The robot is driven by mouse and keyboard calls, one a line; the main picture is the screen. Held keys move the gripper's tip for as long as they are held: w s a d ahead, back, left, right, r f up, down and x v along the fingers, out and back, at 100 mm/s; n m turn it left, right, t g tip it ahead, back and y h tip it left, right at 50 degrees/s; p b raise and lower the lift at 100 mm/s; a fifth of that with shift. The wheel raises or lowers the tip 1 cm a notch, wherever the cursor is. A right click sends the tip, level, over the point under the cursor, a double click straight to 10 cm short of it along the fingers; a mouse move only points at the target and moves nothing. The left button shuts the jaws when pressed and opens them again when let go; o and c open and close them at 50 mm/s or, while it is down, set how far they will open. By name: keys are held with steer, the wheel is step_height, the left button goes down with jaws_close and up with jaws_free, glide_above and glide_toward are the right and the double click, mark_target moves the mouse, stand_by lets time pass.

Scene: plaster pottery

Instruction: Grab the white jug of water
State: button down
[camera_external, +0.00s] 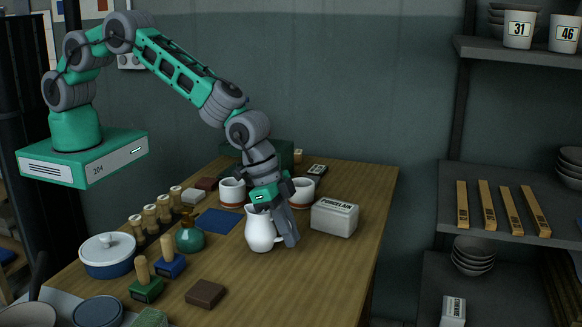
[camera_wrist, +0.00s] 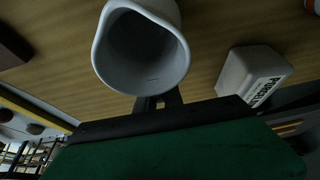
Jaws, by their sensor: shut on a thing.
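The white jug (camera_external: 260,232) stands upright on the wooden table, in front of two white cups. My gripper (camera_external: 285,226) reaches down at the jug's right side and is shut on it, at what looks like the handle side. In the wrist view the jug's open mouth (camera_wrist: 142,52) fills the top middle, and my gripper's dark fingers (camera_wrist: 158,102) meet its near side. The handle is hidden by the fingers. I cannot make out water inside the jug.
A white porcelain block (camera_external: 334,217) sits close to the right. Two cups (camera_external: 232,192) (camera_external: 301,192) stand behind. A brown block (camera_external: 205,293) lies in front. The table's right front is clear.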

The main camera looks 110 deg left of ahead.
steer(key=shift+w+r, duration=0.1)
steer(key=shift+r, duration=0.55)
steer(key=s+a+r+b, duration=0.1)
steer(key=s+r+b, duration=0.2)
steer(key=s+r, duration=0.8)
steer(key=shift+s+r, duration=0.3)
steer(key=shift+s, duration=1.25)
